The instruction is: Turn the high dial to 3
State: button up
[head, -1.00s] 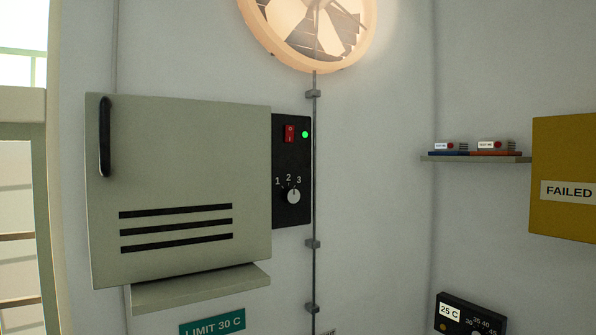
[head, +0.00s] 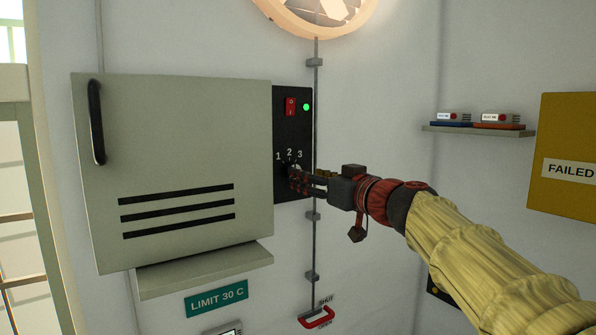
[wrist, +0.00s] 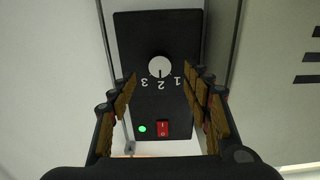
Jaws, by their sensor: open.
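The high dial is a round white knob (wrist: 160,67) on a black panel (head: 292,121) beside the grey cabinet, with marks 1, 2 and 3. In the wrist view the panel appears upside down, and the dark line on the knob points at 2. My gripper (head: 299,178) is at the panel in the head view, covering most of the knob. In the wrist view my gripper (wrist: 161,80) is open, its fingers spread on either side of the dial with gaps; I cannot tell whether the tips reach its depth. Nothing is held.
A red switch (head: 290,107) and green light (head: 306,107) sit above the dial. The grey cabinet (head: 175,160) has a black handle (head: 96,122). A thin pipe runs beside the panel down to a red lever (head: 317,317). A shelf (head: 478,130) and yellow box (head: 568,155) are right.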

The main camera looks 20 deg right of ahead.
jog(key=shift+p+x, duration=0.75)
jog(key=shift+x, duration=1.95)
jog(key=c, duration=0.3)
jog(key=c, duration=0.8)
jog(key=shift+c, duration=0.3)
